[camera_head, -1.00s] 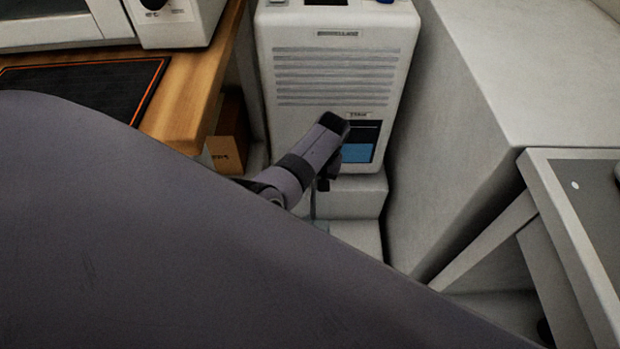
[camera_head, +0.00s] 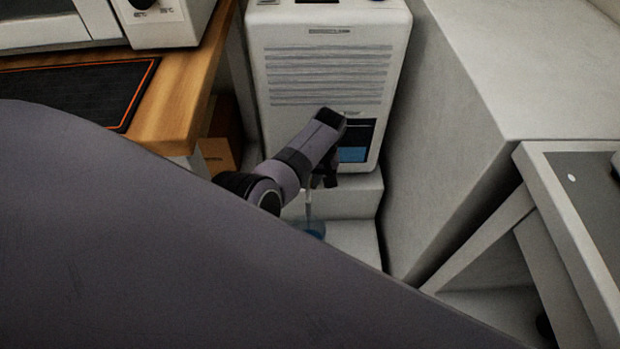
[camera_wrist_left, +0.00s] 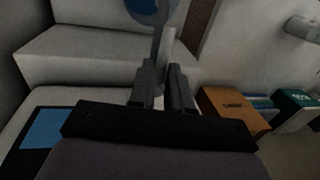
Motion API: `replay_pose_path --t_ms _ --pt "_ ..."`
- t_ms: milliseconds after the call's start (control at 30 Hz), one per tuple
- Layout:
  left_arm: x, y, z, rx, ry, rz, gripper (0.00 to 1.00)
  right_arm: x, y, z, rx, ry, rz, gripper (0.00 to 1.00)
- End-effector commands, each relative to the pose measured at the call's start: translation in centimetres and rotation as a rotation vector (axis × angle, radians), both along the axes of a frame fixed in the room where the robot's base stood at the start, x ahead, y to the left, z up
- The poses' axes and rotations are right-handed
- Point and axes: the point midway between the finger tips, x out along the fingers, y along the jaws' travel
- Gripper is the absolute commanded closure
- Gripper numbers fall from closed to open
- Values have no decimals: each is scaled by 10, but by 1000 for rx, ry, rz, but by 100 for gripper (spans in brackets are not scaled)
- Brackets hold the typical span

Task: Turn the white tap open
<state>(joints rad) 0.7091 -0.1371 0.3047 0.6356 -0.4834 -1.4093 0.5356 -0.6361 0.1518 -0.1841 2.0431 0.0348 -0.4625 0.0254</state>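My left gripper (camera_head: 328,174) is low in front of the white cabinet unit (camera_head: 330,70), beside its blue window. In the left wrist view, the two dark fingers (camera_wrist_left: 163,75) stand close together with a narrow pale bar (camera_wrist_left: 167,45) between them, seemingly the white tap's handle. The rest of the tap is hidden or too dark to tell. Beyond the fingers a thin grey strip runs to a round blue thing with a pale rim (camera_wrist_left: 150,8). The head view shows this blue thing (camera_head: 314,229) on the pale step below the gripper.
A wooden bench (camera_head: 185,90) with a black mat stands left of the unit, with a brown box (camera_head: 218,156) below it. A grey block (camera_head: 450,140) and a pale table (camera_head: 575,230) bound the right. My own arm covers the lower left.

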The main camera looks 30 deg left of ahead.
Motion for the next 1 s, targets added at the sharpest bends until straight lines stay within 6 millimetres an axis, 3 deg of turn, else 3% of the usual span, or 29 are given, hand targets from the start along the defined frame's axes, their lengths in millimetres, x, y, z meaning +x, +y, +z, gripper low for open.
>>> replay_pose_path --t_ms 367,733,1000 --pt "0 0 3 0 0 -2 61 0 0 2 0 0 0 0" --pt "6 -9 57 0 -4 -1 61 0 0 27 0 0 0 0" --pt "8 -12 71 0 -1 -1 61 0 0 31 0 -1 0 0"
